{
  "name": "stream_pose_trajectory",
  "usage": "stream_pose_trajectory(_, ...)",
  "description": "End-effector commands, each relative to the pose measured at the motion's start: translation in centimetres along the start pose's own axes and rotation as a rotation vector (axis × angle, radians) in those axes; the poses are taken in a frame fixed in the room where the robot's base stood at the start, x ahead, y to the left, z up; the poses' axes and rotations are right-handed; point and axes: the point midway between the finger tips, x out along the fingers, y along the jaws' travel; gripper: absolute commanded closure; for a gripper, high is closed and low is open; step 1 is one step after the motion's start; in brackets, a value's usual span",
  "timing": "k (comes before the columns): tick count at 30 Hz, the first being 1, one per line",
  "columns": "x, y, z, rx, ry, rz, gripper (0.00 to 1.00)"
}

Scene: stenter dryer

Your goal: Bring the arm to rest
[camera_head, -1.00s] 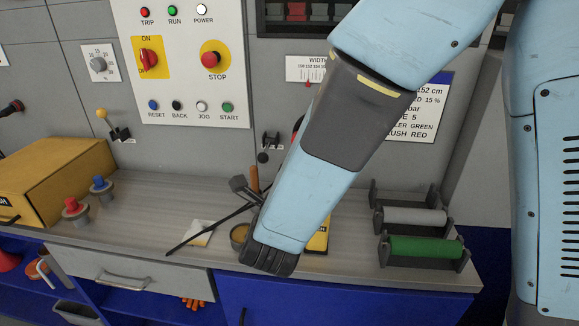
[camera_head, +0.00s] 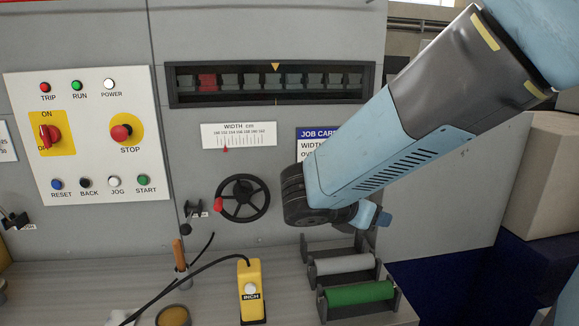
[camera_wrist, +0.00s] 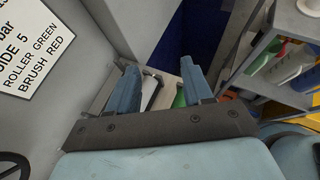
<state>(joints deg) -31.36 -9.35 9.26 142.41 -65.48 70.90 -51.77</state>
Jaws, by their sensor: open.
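My arm reaches in from the upper right in the head view, in front of the grey machine panel. My gripper (camera_head: 374,215) shows only in part there, beyond the dark wrist joint, above the roller rack. In the wrist view its two blue-grey fingers (camera_wrist: 161,75) stand apart with nothing between them in their grip. A grey roller (camera_head: 345,264) and a green roller (camera_head: 360,293) lie in their dark holders on the bench below. Parts of both show past the fingers in the wrist view. My arm covers much of the job card (camera_head: 312,147).
A black handwheel (camera_head: 243,199) with a red knob is left of my wrist. A yellow INCH pendant (camera_head: 251,292) with a black cable stands on the bench (camera_head: 212,285). A shelf rack (camera_wrist: 262,58) with bottles is at right in the wrist view.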

Motion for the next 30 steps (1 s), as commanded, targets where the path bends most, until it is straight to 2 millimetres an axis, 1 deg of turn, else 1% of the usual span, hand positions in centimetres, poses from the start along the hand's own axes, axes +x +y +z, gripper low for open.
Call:
stream_pose_trajectory(1,0.6,-1.8,0.5,0.128,0.054,-0.044,0.5)
stream_pose_trajectory(3,1.0,-4.0,0.7,0.312,0.133,-0.105,0.5)
stream_pose_trajectory(5,1.2,-5.7,0.7,0.473,0.198,-0.158,0.5)
stream_pose_trajectory(6,1.2,-6.7,0.7,0.583,0.24,-0.191,0.5)
stream_pose_trajectory(8,1.2,-8.1,0.7,0.748,0.298,-0.243,0.5)
stream_pose_trajectory(9,1.1,-8.9,0.6,0.859,0.337,-0.277,0.5)
stream_pose_trajectory(11,0.7,-10.0,0.6,1.028,0.393,-0.325,0.5)
stream_pose_trajectory(12,0.5,-10.6,0.6,1.141,0.429,-0.358,0.5)
stream_pose_trajectory(14,0.0,-11.4,0.6,1.312,0.483,-0.406,0.5)
stream_pose_trajectory(15,-0.4,-11.8,0.7,1.426,0.519,-0.436,0.5)
stream_pose_trajectory(18,-1.4,-12.6,1.1,1.705,0.605,-0.509,0.5)
stream_pose_trajectory(21,-2.4,-13.1,1.7,1.948,0.684,-0.571,0.5)
stream_pose_trajectory(25,-3.4,-13.3,2.5,2.174,0.764,-0.629,0.5)
stream_pose_trajectory(27,-3.7,-13.4,2.9,2.247,0.791,-0.647,0.5)
stream_pose_trajectory(30,-4.0,-13.4,3.1,2.299,0.812,-0.661,0.5)
